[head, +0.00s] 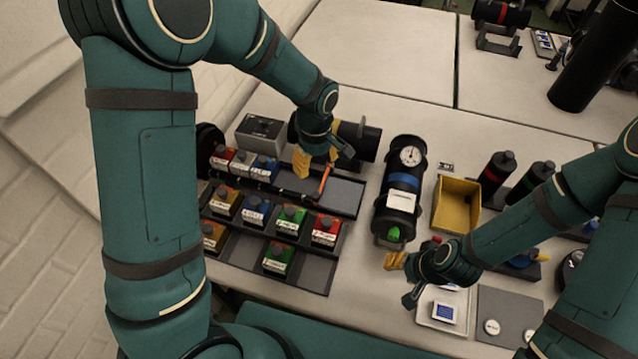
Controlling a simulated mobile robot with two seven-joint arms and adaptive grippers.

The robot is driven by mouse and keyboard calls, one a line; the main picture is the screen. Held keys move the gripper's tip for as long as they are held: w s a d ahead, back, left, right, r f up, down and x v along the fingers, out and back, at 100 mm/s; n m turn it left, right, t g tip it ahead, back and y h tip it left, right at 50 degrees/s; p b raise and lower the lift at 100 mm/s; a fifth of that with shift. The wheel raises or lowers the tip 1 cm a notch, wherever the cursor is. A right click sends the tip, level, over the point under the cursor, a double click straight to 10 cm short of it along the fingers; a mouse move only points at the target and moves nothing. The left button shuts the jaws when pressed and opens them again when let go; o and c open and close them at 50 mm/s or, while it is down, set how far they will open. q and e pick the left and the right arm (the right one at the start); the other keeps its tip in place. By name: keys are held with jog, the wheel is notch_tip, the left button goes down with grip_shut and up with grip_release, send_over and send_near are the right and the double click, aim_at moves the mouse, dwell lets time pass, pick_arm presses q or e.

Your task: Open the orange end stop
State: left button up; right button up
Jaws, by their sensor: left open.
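A thin orange bar (325,181), apparently the orange end stop, stands on the upper tier of a black rack (345,196), between several small labelled blocks and an empty stretch of tray. My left gripper (322,163) is open just above and behind the bar, its yellow-padded finger to the left and its dark finger to the right. I cannot tell whether it touches the bar. My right gripper (398,280) looks open and empty, just below the green-ended black cylinder.
The black cylinder (403,180) with a dial gauge lies right of the rack. A yellow bin (457,204) and dark bottles (496,172) stand farther right. A grey box (260,133) and another dark cylinder (366,142) are behind the rack. Several coloured blocks (289,220) fill lower tiers.

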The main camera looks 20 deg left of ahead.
aim_at(316, 195)
pick_arm(q)
notch_tip(316, 195, down, 13)
jog(key=shift+s+r, duration=0.1)
dwell(0.3)
grip_shut()
dwell(0.4)
